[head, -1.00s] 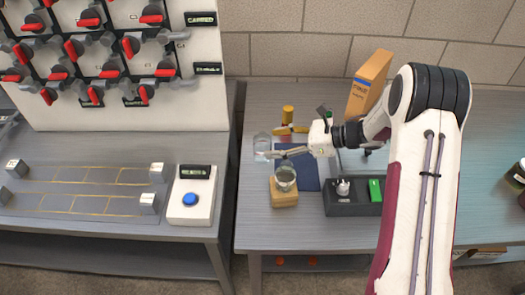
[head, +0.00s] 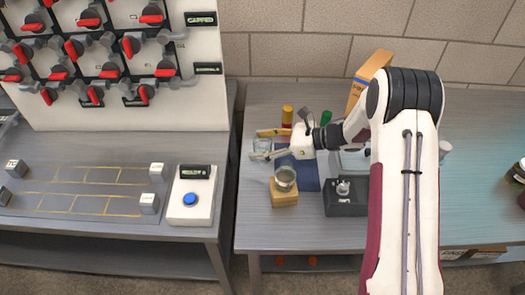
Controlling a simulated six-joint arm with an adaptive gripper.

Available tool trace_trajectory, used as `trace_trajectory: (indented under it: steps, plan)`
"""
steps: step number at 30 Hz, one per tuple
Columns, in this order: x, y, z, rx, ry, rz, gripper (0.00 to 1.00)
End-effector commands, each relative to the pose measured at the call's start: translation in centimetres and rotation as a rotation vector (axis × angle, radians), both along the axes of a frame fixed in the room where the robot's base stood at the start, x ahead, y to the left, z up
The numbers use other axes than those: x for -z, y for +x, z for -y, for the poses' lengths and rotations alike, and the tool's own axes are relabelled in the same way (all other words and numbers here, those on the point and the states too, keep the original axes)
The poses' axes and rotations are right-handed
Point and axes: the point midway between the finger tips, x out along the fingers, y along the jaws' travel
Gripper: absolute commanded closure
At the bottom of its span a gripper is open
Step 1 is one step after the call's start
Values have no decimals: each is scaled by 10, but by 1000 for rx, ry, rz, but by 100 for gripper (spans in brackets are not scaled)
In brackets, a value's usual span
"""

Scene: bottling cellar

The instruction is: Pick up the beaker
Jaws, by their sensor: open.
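A clear glass beaker (head: 262,146) stands on the grey bench toward its left edge. My gripper (head: 256,146) reaches in from the right with its jaws open. In the head view one finger lies on the far side of the beaker and the other on the near side. I cannot tell whether either finger touches the glass. A second clear glass vessel (head: 285,177) stands on a small wooden block (head: 284,197), nearer the front.
A red-and-yellow bottle (head: 287,117), green-topped item (head: 326,119) and tall orange box (head: 368,80) stand behind. The bench's front left is clear.

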Motion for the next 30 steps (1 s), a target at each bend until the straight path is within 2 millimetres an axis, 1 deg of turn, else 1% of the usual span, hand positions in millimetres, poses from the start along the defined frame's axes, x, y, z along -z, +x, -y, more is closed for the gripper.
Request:
trace_trajectory:
  steps: [9,11,12,14,25,30]
  plan:
    - [0,0,0,0,0,0,42]
    - [0,0,0,0,0,0,57]
    - [0,0,0,0,0,0,68]
    - [0,0,0,0,0,0,83]
    - [-1,0,0,0,0,0,84]
    - [-7,0,0,0,0,0,84]
